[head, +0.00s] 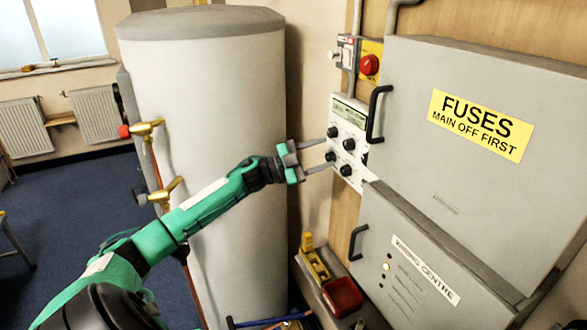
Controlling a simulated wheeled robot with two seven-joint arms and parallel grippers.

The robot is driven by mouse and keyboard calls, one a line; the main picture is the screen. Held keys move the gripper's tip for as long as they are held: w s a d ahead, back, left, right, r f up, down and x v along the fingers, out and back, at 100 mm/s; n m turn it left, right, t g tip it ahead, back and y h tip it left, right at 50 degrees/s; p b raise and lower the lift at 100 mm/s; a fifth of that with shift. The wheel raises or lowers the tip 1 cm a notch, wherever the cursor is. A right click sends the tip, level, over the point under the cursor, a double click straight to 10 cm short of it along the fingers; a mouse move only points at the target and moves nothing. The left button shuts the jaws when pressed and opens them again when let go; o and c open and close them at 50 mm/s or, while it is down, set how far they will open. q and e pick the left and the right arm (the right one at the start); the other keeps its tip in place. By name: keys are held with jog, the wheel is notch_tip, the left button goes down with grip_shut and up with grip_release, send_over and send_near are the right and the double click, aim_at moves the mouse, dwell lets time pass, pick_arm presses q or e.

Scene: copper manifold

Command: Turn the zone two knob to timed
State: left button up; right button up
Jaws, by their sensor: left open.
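A white control panel (338,158) with a small display and several black knobs is on the wooden board, right of the tank. The knobs show at the upper left (332,132), middle right (349,144), lower left (330,156) and lower right (346,170). Their labels are too small to read, so I cannot tell which is zone two or where it points. My left gripper (328,157) is open, its fingers reaching right to the panel close to the lower-left knob. I cannot tell whether they touch it. My right gripper is not in view.
A large grey fuse cabinet (470,210) stands right of the panel, its black handle (376,114) close to it. A wiring centre box (410,275) is below. A red button (369,65) is above. The big cylinder tank (215,90) stands behind my left arm.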

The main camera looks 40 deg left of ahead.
pick_arm(q)
jog(key=b+v, duration=0.3)
jog(key=v, duration=0.5)
jog(key=shift+s, duration=0.2)
jog(key=shift+a, duration=0.1)
